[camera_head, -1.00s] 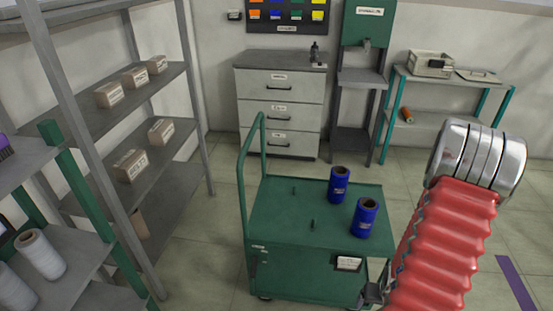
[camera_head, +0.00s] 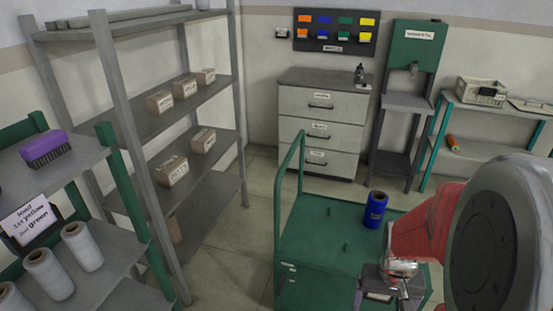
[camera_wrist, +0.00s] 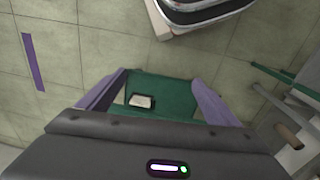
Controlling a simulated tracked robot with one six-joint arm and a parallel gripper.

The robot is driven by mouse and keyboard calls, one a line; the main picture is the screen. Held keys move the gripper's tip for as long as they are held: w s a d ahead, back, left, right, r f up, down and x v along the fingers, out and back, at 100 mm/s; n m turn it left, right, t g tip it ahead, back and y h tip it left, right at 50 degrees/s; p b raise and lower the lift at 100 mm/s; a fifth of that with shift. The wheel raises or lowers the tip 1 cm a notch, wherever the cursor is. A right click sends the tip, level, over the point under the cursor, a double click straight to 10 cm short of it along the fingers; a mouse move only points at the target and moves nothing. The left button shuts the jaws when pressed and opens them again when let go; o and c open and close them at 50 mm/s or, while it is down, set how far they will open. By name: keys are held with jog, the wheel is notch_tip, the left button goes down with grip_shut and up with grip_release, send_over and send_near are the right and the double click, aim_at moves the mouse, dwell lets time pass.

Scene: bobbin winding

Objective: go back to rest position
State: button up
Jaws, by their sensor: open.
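My gripper (camera_wrist: 160,78) shows in the wrist view with its two purple fingers spread apart and nothing between them. Beyond the fingers, lower down, is the green cart (camera_wrist: 165,88) with a white label (camera_wrist: 141,101). In the head view my arm, with red bellows and a large round joint, fills the lower right; my fingers cannot be made out there. The green cart (camera_head: 310,235) stands left of and behind my arm. One blue spool (camera_head: 376,209) stands upright on its top, near the red bellows.
At the left, a shelf holds white spools (camera_head: 82,246), a purple brush (camera_head: 45,149) and a sign (camera_head: 28,219). A grey rack (camera_head: 220,115) holds several boxes. Drawers (camera_head: 322,105), a green machine (camera_head: 418,48) and a side table (camera_head: 480,151) line the back. Floor is clear left of the cart.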

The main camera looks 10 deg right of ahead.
jog(key=a+r+n+t, duration=0.5)
jog(key=a+r, duration=1.4)
jog(key=r, duration=0.1)
jog(key=shift+w+r+n+t+y, duration=0.3)
jog(key=shift+r+y, duration=0.1)
jog(key=shift+d, duration=0.1)
